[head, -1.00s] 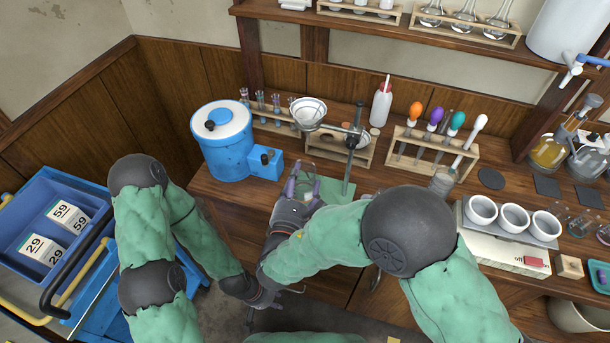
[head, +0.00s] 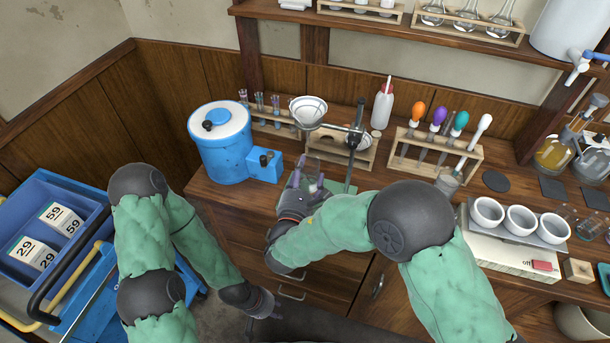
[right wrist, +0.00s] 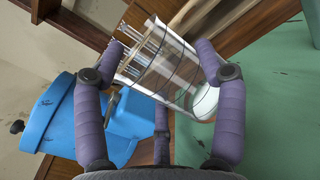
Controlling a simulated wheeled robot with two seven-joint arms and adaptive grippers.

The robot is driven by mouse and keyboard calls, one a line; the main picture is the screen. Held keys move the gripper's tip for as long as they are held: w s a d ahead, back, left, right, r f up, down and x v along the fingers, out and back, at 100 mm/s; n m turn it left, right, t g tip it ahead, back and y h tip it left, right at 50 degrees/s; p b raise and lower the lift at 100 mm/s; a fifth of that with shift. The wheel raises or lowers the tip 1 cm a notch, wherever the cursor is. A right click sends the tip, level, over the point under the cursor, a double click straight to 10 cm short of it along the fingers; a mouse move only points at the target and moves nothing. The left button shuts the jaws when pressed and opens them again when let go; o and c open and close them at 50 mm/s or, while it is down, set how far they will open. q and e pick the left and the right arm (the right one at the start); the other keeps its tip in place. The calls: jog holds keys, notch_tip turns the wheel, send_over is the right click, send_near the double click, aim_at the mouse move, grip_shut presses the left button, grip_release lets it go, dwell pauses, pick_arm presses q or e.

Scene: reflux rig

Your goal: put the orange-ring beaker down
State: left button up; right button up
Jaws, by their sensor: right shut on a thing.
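A clear glass beaker (right wrist: 172,68) with thin dark lines around it is between the purple-padded fingers of my right gripper (right wrist: 160,62). It looks tilted in the right wrist view, and I cannot make out an orange ring. In the head view my right gripper (head: 308,182) is shut on the beaker over the green mat (head: 340,188) at the bench's front edge. I cannot tell whether the beaker's base touches the mat. My left gripper (head: 265,305) hangs low in front of the drawers, away from the bench top; its fingers are too dark to read.
A stand with a vertical rod (head: 355,150) and a funnel (head: 308,110) rises just behind the mat. A blue tank (head: 225,160) stands left of it. A wooden rack with coloured bulb droppers (head: 435,150) and a glass vessel (head: 447,182) stand to the right.

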jog(key=shift+f, duration=0.1)
jog(key=o, duration=1.6)
jog(key=shift+f, duration=0.1)
jog(key=shift+c, duration=0.2)
jog(key=shift+s+a+r, duration=0.1)
jog(key=shift+s+r, duration=0.05)
jog(key=shift+r, duration=0.1)
jog(key=p+v, duration=0.3)
jog(key=v, duration=0.8)
jog(key=shift+s, duration=0.35)
jog(key=shift+w+f, duration=0.1)
